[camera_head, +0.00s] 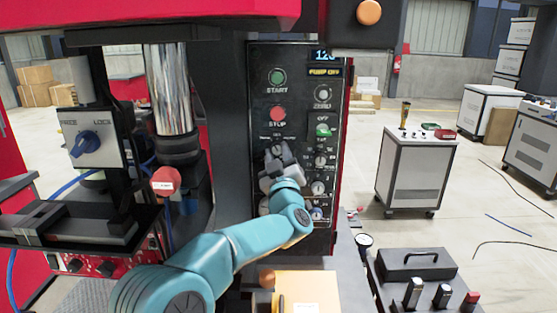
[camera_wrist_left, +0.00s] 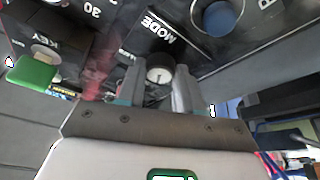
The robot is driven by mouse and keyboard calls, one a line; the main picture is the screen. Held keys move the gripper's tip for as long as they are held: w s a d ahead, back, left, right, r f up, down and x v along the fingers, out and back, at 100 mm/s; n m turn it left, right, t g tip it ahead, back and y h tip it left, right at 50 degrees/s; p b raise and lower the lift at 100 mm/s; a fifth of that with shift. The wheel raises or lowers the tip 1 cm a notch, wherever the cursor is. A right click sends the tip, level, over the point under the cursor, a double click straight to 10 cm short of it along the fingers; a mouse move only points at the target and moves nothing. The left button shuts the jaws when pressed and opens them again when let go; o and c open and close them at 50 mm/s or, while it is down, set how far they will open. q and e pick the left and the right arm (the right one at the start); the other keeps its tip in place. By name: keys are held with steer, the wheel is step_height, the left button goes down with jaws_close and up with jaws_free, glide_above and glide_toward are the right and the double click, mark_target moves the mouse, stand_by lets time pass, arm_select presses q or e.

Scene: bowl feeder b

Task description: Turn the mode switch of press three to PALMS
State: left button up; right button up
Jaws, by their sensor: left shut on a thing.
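The control panel (camera_head: 257,97) is black and upright on the front of the red press. My left gripper (camera_head: 277,157) is at the panel's left side, below the red STOP button, and hides what it holds in the head view. In the left wrist view, the two grey fingers of my left gripper (camera_wrist_left: 158,84) are shut on the mode switch (camera_wrist_left: 158,73), a small round black knob with a pale face. The MODE plate (camera_wrist_left: 161,27) is beside it. The small position labels around the switch cannot be read. My right gripper is not in view.
The green START button (camera_head: 277,77) and red STOP button (camera_head: 277,114) are above my gripper. A green key tag (camera_wrist_left: 32,72) and a blue knob (camera_wrist_left: 215,18) flank the switch. A FREE/LOCK box (camera_head: 82,144) is at left. A white cabinet (camera_head: 415,170) stands at right.

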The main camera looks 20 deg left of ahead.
arm_select(q)
steer(key=m, duration=0.2)
steer(key=m+t+h+b, duration=0.1)
steer(key=m, duration=0.1)
steer(key=shift+a+f+h, duration=0.15)
steer(key=shift+h, duration=0.15)
steer(key=m+h, duration=0.1)
steer(key=m, duration=0.1)
steer(key=m+h+b, duration=0.1)
steer(key=m, duration=0.2)
steer(key=shift+a+t+h, duration=0.1)
steer(key=shift+t+h, duration=0.2)
steer(key=m+h, duration=0.1)
steer(key=m, duration=0.3)
steer(key=shift+a+h, duration=0.1)
steer(key=shift+h, duration=0.2)
steer(key=shift+s+r+m+h, duration=0.1)
steer(key=shift+m+h, duration=0.45)
steer(key=shift+m, duration=0.65)
steer(key=shift+r+m+h, duration=0.1)
steer(key=shift+m+h, duration=0.45)
steer(key=shift+m, duration=0.65)
steer(key=o, duration=1)
steer(key=shift+o, duration=0.2)
steer(key=shift+s, duration=0.1)
